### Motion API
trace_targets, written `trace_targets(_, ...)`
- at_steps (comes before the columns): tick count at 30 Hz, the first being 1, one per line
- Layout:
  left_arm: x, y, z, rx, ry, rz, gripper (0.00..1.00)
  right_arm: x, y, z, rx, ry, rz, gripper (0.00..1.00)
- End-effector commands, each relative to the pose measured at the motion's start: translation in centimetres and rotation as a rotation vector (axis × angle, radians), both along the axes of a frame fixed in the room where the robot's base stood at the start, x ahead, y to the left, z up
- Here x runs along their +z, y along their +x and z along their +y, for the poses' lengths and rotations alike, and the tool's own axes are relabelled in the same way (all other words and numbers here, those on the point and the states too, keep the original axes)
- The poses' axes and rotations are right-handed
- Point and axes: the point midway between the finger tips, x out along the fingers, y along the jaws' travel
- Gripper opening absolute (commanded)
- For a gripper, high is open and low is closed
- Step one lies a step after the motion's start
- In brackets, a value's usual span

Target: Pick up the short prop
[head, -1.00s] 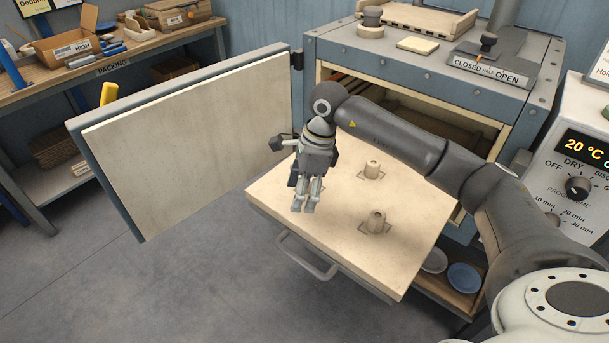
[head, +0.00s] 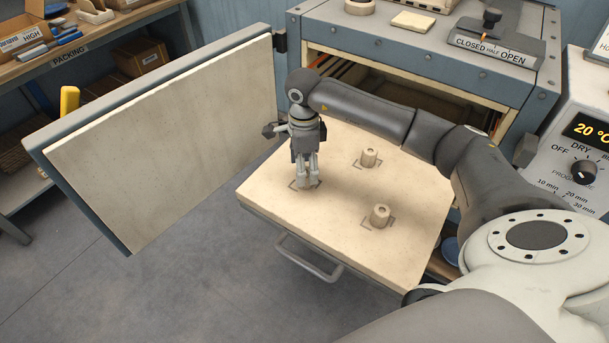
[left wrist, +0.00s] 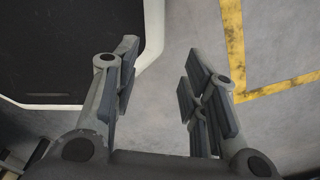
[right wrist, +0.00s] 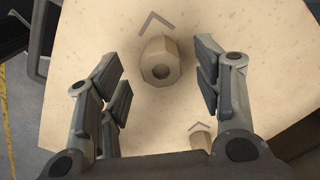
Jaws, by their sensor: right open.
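Three pale props with holed tops stand on the cream slab. In the head view one prop (head: 370,158) is towards the back and another prop (head: 380,216) is nearer the front right. The third is mostly hidden by my right gripper (head: 305,182) over the slab's left part. In the right wrist view a faceted prop (right wrist: 160,62) lies ahead of and between the spread fingertips, not gripped. Another prop (right wrist: 201,138) shows lower, partly covered. I cannot tell which prop is shortest. My right gripper is open. My left gripper (left wrist: 160,85) is open and empty over the floor.
The slab (head: 335,225) sticks out in front of the dryer, with a handle (head: 308,260) below. The open door (head: 165,140) stands to the left. A control box (head: 585,150) is at the right. A packing bench (head: 100,40) is at the back left.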

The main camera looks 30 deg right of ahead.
Motion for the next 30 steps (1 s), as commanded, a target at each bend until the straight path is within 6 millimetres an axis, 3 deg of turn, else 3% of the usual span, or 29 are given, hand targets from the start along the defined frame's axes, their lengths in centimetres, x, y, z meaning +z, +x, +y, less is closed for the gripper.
trace_targets(4,1.4,1.9,-0.1,0.0,-0.003,-0.028,0.4,-2.1,-0.3,-0.4,0.0,0.002,0.007,0.6)
trace_targets(9,1.7,3.8,-0.4,0.0,-0.007,-0.058,0.4,-4.0,-0.1,-0.3,0.0,0.001,0.002,0.6)
trace_targets(17,1.6,2.9,-0.3,0.0,-0.005,-0.043,0.4,-4.2,-0.1,-0.4,0.001,0.0,0.001,0.58)
trace_targets(28,1.5,1.9,-0.2,-0.001,-0.004,-0.028,0.4,-4.2,-0.1,-0.4,0.0,0.0,0.001,0.11)
trace_targets(30,1.5,1.9,-0.2,-0.001,-0.004,-0.029,0.4,-4.2,-0.1,-0.4,0.0,0.0,0.0,0.09)
